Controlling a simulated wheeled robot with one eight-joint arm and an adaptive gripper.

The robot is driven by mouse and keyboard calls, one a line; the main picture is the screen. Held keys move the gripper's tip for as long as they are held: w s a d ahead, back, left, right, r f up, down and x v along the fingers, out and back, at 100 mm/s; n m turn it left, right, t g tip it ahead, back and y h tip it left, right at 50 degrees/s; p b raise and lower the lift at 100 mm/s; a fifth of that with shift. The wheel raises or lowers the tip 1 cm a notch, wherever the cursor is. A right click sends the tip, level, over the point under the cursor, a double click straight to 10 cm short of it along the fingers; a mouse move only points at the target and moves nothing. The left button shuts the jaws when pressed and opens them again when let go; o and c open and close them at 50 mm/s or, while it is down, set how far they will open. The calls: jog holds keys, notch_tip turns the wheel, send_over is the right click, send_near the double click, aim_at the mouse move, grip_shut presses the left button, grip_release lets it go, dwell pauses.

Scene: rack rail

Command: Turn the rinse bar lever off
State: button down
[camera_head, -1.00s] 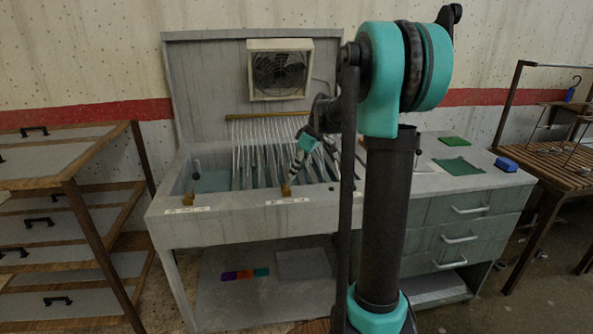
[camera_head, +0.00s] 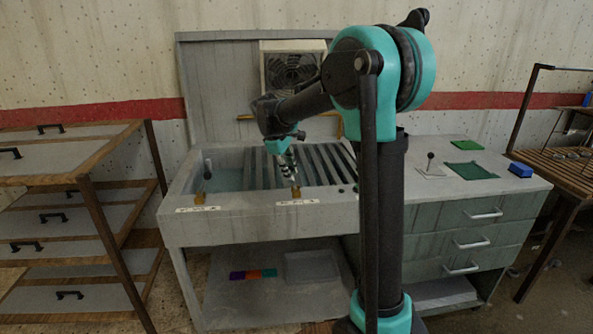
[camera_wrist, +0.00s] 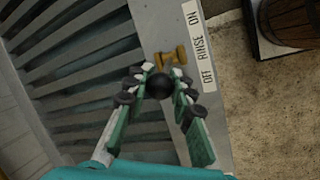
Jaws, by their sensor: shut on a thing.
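The rinse bar lever has a black ball knob (camera_wrist: 159,86) and a brass pivot (camera_wrist: 172,57), next to a white label (camera_wrist: 202,45) reading OFF, RINSE, ON. My gripper (camera_wrist: 161,76) is shut around the knob, with a finger on each side. In the head view my gripper (camera_head: 290,172) reaches down to the sink's front edge, above the brass pivot (camera_head: 296,193); the knob is hidden there. The brass rinse bar (camera_head: 246,117) runs along the back of the sink, partly behind my arm. No water streams show below it.
A second lever (camera_head: 207,170) stands at the sink's left front, above its own label (camera_head: 198,209). A slatted grid lies in the sink (camera_head: 180,205). A drawer rack (camera_head: 90,215) stands left; the counter (camera_head: 425,190) on the right holds green and blue items.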

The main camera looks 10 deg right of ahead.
jog(key=shift+a+f+h, duration=0.3)
jog(key=shift+a+h, duration=0.6)
jog(key=shift+h, duration=0.3)
jog(key=c, duration=1.3)
grip_release()
jog(key=shift+o, duration=0.2)
jog(key=v, duration=1.2)
jog(key=shift+f, duration=0.1)
